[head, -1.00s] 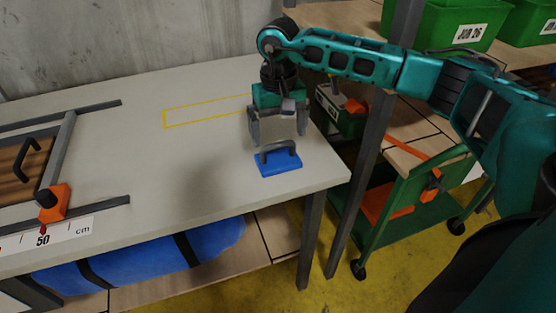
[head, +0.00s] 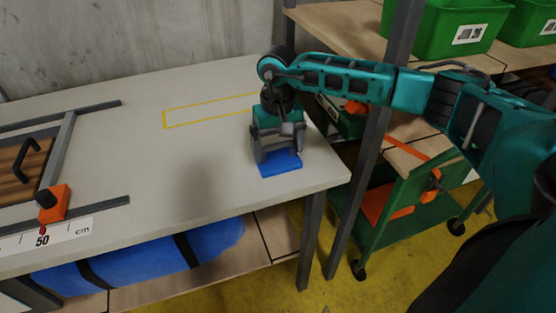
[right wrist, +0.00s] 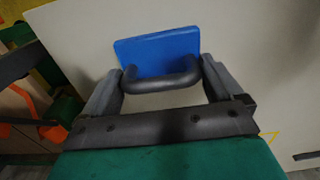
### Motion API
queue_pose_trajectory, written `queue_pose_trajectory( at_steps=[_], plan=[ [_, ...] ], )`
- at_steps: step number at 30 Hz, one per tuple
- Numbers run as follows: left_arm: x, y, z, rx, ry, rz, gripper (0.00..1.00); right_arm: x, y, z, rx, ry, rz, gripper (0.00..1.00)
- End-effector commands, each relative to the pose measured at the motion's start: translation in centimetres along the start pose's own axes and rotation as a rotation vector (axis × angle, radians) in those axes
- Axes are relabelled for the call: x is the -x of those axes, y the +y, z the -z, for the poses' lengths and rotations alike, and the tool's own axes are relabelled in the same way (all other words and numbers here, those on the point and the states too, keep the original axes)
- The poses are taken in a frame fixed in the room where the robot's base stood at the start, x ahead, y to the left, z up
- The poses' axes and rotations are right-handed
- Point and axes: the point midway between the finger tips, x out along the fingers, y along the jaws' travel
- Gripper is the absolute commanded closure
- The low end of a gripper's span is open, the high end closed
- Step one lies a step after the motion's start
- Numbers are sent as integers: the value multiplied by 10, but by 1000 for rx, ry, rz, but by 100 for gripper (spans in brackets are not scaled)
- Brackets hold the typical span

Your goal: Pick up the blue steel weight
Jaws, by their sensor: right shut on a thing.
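The blue steel weight (head: 281,166) is a flat blue block with a grey bar handle on top. It rests on the grey table top (head: 200,170) near the right front corner. My right gripper (head: 278,152) is above it with its fingers down at the handle, shut on it. In the right wrist view the fingers of the gripper (right wrist: 161,82) stand at the two ends of the handle (right wrist: 160,80), with the blue block (right wrist: 158,50) beyond. In the head view the gripper hides most of the handle. My left gripper is not in view.
A yellow outlined rectangle (head: 166,119) is marked on the table behind the weight. A frame with an orange block (head: 54,203) and a scale strip lies at the left. A dark post (head: 372,150) and a green cart (head: 425,205) stand at the right.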

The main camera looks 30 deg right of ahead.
Motion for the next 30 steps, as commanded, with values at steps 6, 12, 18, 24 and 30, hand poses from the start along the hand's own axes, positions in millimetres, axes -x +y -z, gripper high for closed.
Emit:
queue_pose_trajectory(
  at_steps=[6,12,18,24,30],
  plan=[
    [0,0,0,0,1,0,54,1,0,0,0,1,1,59],
    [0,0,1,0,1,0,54,1,0,0,0,1,1,78],
    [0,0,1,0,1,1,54,4,-1,2,-1,6,4,85],
    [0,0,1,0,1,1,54,6,-1,2,0,6,4,85],
    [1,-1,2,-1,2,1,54,22,-1,2,-1,7,5,85]
  ],
)
